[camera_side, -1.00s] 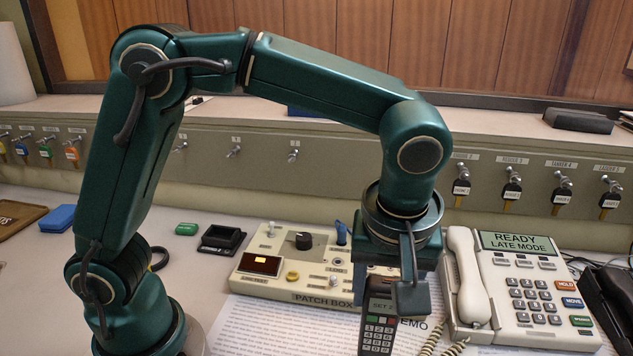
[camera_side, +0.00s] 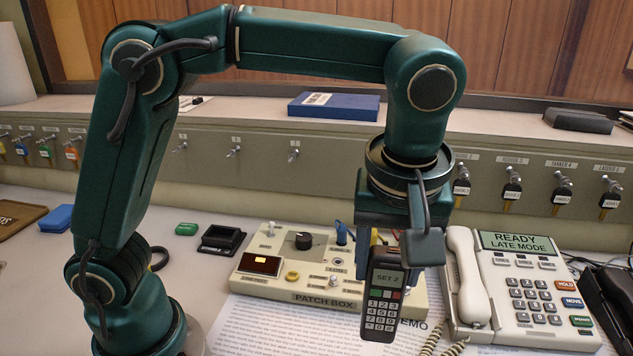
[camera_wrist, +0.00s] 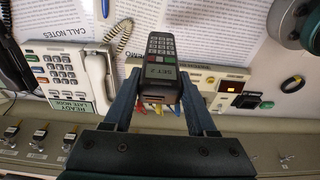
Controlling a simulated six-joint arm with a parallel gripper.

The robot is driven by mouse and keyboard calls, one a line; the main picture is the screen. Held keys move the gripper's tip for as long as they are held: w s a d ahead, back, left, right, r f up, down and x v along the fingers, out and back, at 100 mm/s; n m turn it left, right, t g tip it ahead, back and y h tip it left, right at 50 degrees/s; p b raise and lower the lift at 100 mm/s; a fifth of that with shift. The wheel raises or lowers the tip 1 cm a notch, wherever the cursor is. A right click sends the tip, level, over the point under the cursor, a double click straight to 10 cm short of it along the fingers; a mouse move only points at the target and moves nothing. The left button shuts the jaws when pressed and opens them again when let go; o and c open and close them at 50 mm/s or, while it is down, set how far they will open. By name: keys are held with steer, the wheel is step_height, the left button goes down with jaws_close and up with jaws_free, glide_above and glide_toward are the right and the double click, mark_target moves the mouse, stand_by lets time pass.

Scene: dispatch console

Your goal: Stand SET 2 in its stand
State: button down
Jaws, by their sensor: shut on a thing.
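SET 2 (camera_side: 383,300) is a dark handset with a keypad and a small screen reading SET 2. My gripper (camera_side: 395,250) is shut on its upper part and holds it roughly upright, in front of the patch box. In the wrist view SET 2 (camera_wrist: 161,62) sits between the two fingers of my gripper (camera_wrist: 160,82). A small black open-topped holder (camera_side: 220,239), which looks like the stand, is on the desk left of the patch box, well to the left of my gripper. It appears empty.
The cream patch box (camera_side: 262,284) has knobs and short cables. A desk phone (camera_side: 520,290) with a coiled cord is at right. Paper sheets (camera_side: 270,330) lie in front. A green block (camera_side: 187,229) is beside the holder. Keys hang along the back panel.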

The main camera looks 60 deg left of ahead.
steer(key=v, duration=0.4)
steer(key=w+a+v, duration=0.1)
steer(key=v, duration=0.1)
steer(key=shift+r, duration=0.1)
steer(key=w+a, duration=0.3)
steer(key=a, duration=2)
steer(key=s+a, duration=1.1)
steer(key=a, duration=0.5)
steer(key=s+d+x, duration=0.1)
steer(key=x, duration=0.7)
steer(key=shift+s+d+f, duration=0.25)
steer(key=shift+d+f, duration=0.1)
steer(key=shift+f, duration=0.2)
steer(key=shift+s+d+x, duration=0.1)
steer(key=shift+x, duration=0.55)
steer(key=shift+s+d+x, duration=0.1)
steer(key=shift+x, duration=0.55)
stand_by(0.4)
steer(key=shift+c, duration=0.6)
jaws_free()
